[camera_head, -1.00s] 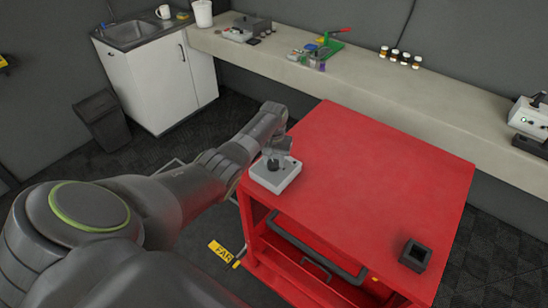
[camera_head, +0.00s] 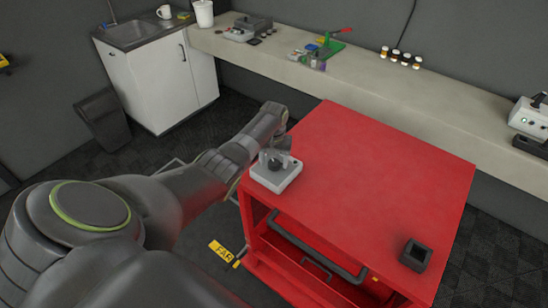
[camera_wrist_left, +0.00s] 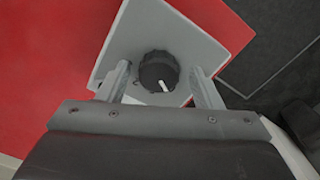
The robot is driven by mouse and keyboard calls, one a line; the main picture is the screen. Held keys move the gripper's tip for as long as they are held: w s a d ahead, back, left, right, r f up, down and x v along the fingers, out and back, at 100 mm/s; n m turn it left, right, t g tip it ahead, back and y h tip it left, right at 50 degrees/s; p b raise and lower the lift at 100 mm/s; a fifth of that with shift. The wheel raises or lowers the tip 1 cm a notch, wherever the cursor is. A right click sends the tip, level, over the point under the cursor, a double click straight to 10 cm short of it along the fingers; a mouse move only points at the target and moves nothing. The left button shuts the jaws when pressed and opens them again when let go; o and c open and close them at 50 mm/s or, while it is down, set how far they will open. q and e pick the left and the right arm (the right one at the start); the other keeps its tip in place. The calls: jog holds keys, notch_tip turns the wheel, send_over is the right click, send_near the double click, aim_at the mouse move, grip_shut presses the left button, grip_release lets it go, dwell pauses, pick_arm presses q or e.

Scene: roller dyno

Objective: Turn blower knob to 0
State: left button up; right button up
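The blower control is a light grey box (camera_head: 277,178) on the near left corner of the red cart top. Its round black knob (camera_wrist_left: 158,72) has a white pointer line, which points toward the bottom of the left wrist view, slightly right. My left gripper (camera_wrist_left: 161,78) is open, with one finger on each side of the knob and a visible gap to each. In the head view my left gripper (camera_head: 275,153) is over the box and partly hides the knob. No scale numbers are readable. My right gripper is not in view.
The red cart (camera_head: 380,160) has a mostly clear top, with a small black square holder (camera_head: 415,254) at its near right corner. An open drawer with a dark handle is below. A long bench (camera_head: 365,85) with tools and small jars runs behind.

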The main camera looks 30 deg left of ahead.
aim_at(274, 162)
pick_arm(q)
jog(key=shift+r, duration=0.1)
jog(key=shift+w+r, duration=0.15)
jog(key=shift+r, duration=0.25)
notch_tip(274, 162, up, 17)
jog(key=shift+s+f, duration=0.15)
jog(key=shift+s, duration=0.05)
jog(key=shift+w+f, duration=0.1)
dwell(0.3)
